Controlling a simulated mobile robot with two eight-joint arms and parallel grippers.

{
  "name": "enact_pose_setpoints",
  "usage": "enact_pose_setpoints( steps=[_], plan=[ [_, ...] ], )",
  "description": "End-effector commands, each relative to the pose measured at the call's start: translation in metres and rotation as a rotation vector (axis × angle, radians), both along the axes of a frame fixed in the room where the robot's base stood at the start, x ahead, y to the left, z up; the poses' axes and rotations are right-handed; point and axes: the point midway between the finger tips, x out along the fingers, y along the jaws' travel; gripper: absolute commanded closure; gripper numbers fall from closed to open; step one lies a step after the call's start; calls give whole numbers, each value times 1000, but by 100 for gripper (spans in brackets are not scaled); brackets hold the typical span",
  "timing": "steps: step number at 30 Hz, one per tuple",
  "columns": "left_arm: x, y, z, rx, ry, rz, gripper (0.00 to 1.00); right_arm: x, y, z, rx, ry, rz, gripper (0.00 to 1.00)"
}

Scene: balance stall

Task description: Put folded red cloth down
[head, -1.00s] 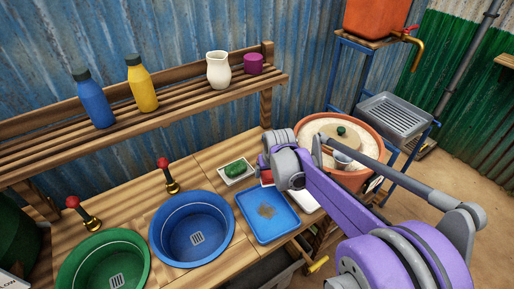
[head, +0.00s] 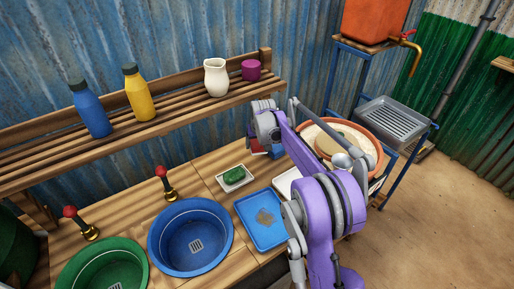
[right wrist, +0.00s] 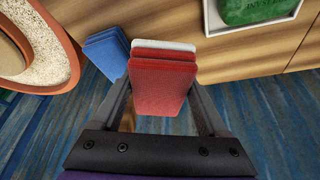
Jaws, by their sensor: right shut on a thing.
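The folded red cloth (right wrist: 163,85) sits between the fingers of my right gripper (right wrist: 161,92), which is shut on it. In the head view a small red patch of the cloth (head: 258,148) shows under my wrist, near the back edge of the counter. A folded white cloth (right wrist: 165,46) shows just beyond the red one, and a folded blue cloth (right wrist: 107,52) stands beside it on the left in the wrist view. I cannot tell whether the red cloth touches the counter or the white cloth. My left gripper is not in view.
A white dish with a green block (head: 234,176) stands left of my gripper. A blue tray (head: 252,231), a blue basin (head: 165,262) and a green basin (head: 75,270) are nearer. A round terracotta-rimmed tub (head: 372,148) stands right. A slatted shelf (head: 180,125) runs behind.

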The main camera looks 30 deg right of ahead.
Motion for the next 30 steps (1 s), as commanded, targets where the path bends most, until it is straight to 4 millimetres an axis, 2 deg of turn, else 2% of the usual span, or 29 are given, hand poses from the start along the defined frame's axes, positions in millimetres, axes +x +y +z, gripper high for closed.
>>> enact_pose_setpoints(
  steps=[5,13,30],
  plan=[
    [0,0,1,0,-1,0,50,8,-3,-3,0,0,0,100],
    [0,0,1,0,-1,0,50,7,-3,-35,0,0,0,100],
    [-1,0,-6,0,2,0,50,7,-2,-46,0,0,0,100]
  ],
)
